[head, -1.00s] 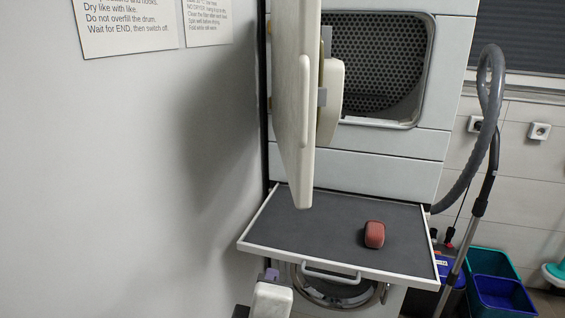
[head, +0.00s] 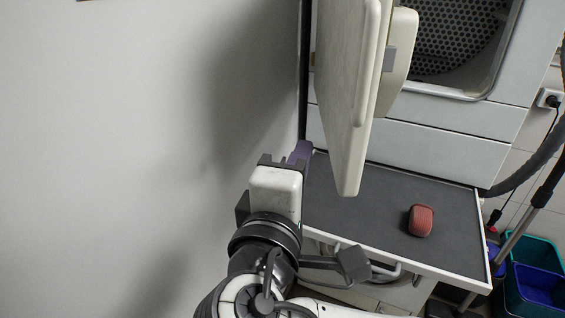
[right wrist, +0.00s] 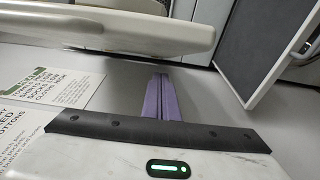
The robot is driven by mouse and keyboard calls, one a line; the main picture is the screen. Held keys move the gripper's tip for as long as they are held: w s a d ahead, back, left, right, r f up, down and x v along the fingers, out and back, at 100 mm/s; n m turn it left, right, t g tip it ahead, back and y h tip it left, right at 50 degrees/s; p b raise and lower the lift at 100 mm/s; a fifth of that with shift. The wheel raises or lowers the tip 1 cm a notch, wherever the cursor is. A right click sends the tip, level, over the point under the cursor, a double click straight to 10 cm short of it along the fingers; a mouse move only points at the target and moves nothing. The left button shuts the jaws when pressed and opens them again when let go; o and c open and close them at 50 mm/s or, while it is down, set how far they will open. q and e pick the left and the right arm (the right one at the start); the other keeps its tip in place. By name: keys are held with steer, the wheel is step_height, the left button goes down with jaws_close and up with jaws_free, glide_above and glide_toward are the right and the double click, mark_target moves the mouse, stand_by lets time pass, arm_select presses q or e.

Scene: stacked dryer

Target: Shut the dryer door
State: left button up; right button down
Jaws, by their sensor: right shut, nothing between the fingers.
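The dryer door (head: 345,90) is a thick cream slab. It stands wide open at the left of the dryer (head: 425,135), seen nearly edge-on, and the perforated drum (head: 450,38) is exposed. My right gripper (head: 301,150) is shut and empty, with purple fingers. In the head view it appears left of the door's lower end, between the door and the wall, with a visible gap to the door. The right wrist view shows the closed fingers (right wrist: 158,98), with the pale door (right wrist: 130,28) across the top. My left gripper is out of view.
A dark pull-out shelf (head: 330,205) with a white rim juts out below the door, carrying a red ribbed object (head: 421,220). A plain wall (head: 150,120) closes the left side. A grey hose (head: 530,155) and bins (head: 540,285) stand at the right.

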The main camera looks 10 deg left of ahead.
steer(key=d, duration=0.3)
steer(key=shift+s+d, duration=0.15)
steer(key=shift+d, duration=0.05)
steer(key=shift+d, duration=0.1)
